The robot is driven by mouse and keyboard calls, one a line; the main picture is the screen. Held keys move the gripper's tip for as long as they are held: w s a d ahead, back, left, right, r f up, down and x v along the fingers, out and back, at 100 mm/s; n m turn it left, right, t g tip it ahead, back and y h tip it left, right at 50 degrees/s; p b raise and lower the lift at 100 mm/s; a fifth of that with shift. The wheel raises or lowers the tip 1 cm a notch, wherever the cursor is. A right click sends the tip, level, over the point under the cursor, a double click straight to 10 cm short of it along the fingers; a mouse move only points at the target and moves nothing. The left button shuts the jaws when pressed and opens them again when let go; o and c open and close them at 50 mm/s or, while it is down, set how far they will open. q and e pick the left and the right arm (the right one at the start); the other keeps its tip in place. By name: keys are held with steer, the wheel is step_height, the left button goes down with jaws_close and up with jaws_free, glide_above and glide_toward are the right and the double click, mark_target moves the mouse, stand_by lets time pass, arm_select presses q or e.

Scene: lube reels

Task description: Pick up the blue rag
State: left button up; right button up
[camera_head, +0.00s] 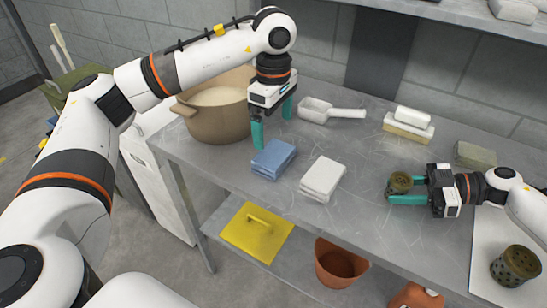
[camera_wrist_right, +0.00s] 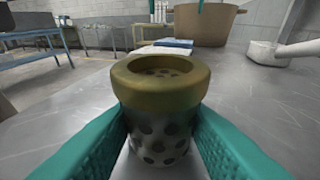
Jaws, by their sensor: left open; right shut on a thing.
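The blue rag (camera_head: 273,159) lies folded on the metal table, left of a folded white rag (camera_head: 323,178). In the right wrist view the blue rag (camera_wrist_right: 165,49) shows small in the distance behind the held part. My left gripper (camera_head: 273,122) is open and empty, pointing down above and behind the blue rag, beside the large tan pot. My right gripper (camera_head: 391,190) is shut on a brass-rimmed perforated cylinder (camera_head: 400,182), which fills the middle of the right wrist view (camera_wrist_right: 160,105) between the teal fingers.
A tan pot (camera_head: 215,113) stands at the table's back left. A white scoop (camera_head: 330,109), stacked blocks (camera_head: 408,123) and a greenish block (camera_head: 475,155) lie along the back. Another perforated cylinder (camera_head: 516,267) stands on a pale board at right. The table front is clear.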

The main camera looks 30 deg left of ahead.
mark_target(273, 153)
arm_select(q)
step_height(273, 153, down, 9)
steer(key=shift+w+a+f, duration=0.1)
steer(key=shift+w+a, duration=0.05)
stand_by(0.4)
steer(key=shift+c, duration=0.3)
steer(key=c, duration=0.6)
steer(key=shift+c, duration=0.2)
step_height(273, 153, up, 10)
